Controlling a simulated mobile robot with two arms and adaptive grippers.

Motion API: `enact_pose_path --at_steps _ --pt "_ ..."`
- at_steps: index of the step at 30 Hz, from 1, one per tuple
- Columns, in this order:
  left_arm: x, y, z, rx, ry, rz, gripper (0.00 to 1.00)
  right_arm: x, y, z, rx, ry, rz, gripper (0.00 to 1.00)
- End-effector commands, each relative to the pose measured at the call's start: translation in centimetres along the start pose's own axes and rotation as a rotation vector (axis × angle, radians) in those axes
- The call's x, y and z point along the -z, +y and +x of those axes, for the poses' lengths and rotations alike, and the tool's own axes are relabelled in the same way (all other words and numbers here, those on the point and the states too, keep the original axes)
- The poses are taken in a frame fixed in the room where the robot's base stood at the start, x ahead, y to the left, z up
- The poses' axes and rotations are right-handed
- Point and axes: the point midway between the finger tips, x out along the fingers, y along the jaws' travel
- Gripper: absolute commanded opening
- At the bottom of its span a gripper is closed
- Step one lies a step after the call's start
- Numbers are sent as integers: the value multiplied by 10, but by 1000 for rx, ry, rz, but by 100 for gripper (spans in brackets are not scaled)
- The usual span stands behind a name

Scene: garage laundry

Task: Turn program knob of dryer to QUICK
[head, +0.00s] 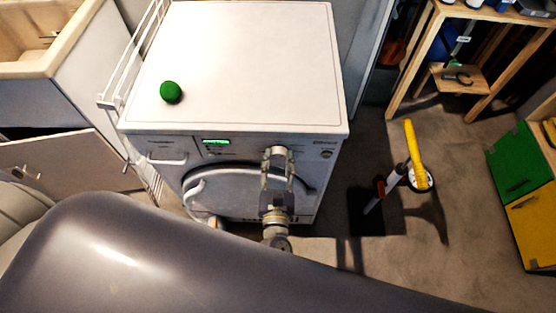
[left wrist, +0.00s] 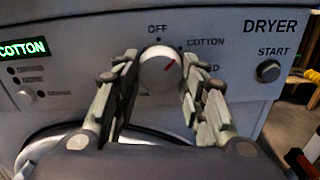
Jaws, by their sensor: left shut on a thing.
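The white dryer (head: 235,60) stands in front of me, its control panel facing me. Its round white program knob (left wrist: 160,72) has a red pointer mark aimed up and right, towards COTTON. OFF is printed above the knob; the labels lower down are partly hidden by a finger. The green display (left wrist: 22,48) reads COTTON. My left gripper (head: 277,157) is at the panel, and in the left wrist view its fingers (left wrist: 158,80) are closed on the knob from both sides. My right gripper is not in view.
The START button (left wrist: 268,71) is right of the knob. The round door (head: 205,195) is below the panel. A green ball (head: 171,92) lies on the dryer top. A white rack (head: 140,60) is at its left side, and a yellow-handled tool (head: 414,155) stands on the floor to the right.

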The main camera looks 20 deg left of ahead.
Motion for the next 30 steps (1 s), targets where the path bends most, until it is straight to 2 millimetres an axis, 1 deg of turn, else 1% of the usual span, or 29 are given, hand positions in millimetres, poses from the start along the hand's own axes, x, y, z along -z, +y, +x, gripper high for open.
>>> enact_pose_path --at_steps 1,30 --pt "-2 0 0 2 -1 35 15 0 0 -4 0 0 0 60" --pt "-4 2 1 1 -1 943 15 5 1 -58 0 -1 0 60"
